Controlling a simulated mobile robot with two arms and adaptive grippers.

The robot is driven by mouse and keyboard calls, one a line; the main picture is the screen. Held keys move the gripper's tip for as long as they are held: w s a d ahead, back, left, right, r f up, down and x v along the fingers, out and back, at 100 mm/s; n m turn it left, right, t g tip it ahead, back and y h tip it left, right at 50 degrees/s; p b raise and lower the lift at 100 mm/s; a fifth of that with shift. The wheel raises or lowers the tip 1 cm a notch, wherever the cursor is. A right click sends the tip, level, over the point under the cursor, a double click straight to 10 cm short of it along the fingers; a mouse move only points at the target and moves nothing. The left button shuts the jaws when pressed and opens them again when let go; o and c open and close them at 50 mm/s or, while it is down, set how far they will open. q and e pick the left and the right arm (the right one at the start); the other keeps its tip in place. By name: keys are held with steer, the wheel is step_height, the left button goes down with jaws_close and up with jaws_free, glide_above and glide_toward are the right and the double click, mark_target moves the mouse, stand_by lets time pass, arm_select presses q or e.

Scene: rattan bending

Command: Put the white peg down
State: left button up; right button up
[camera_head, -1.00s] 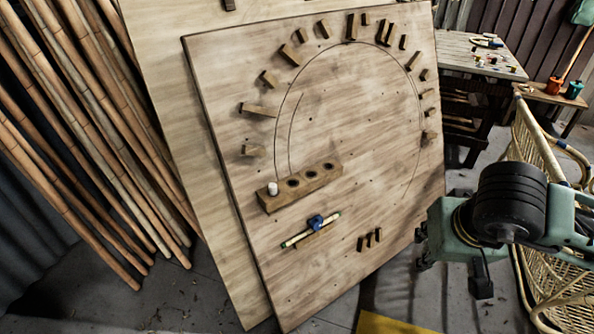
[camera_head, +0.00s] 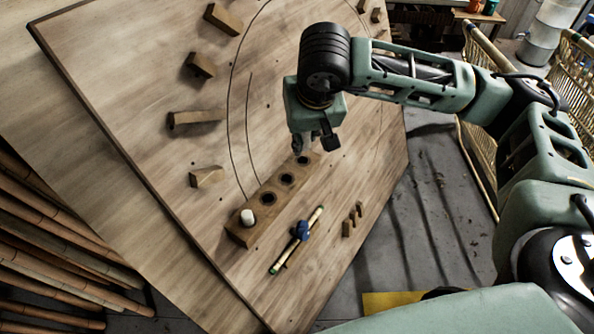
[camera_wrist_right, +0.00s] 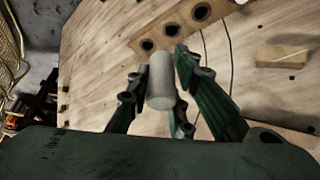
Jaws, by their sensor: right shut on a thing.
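My right gripper (camera_head: 312,145) is over the far end of the wooden block with holes (camera_head: 275,199). In the right wrist view, the gripper (camera_wrist_right: 160,85) is shut on a pale white peg (camera_wrist_right: 161,82). The peg's far end points toward the block (camera_wrist_right: 150,32), which shows several dark holes. I cannot tell whether that end touches the block. The held peg is hidden in the head view. Another white peg (camera_head: 247,217) stands in the block's near-left hole; the other visible holes look empty. My left gripper is not in view.
The block is on a large tilted wooden board (camera_head: 120,100) with several wooden stops (camera_head: 198,118) along a drawn curve. Bamboo poles (camera_head: 45,235) are at left, a rattan frame (camera_head: 478,130) at right.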

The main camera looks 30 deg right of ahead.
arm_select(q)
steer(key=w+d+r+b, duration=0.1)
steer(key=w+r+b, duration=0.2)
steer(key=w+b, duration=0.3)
arm_select(e)
steer(key=w+d+f+m+g+h+b, duration=0.1)
steer(key=w+d+f+m+b, duration=0.2)
steer(key=d+f, duration=0.35)
steer(key=w+d+f+m+h+b, duration=0.1)
steer(key=w+d+f+m+b, duration=0.2)
steer(key=d, duration=0.6)
steer(key=b, duration=0.1)
glide_above(305, 157)
steer(key=s+a, duration=0.1)
step_height(305, 157, down, 8)
steer(key=f, duration=0.1)
steer(key=f+b, duration=0.1)
steer(key=f, duration=0.1)
steer(key=shift+s+a+f+m, duration=0.15)
steer(key=shift+s+f+m, duration=0.05)
steer(key=shift+f+m, duration=0.1)
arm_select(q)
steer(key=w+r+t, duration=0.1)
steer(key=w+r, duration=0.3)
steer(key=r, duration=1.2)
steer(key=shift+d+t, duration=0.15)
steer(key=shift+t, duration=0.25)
arm_select(e)
steer(key=shift+f, duration=0.1)
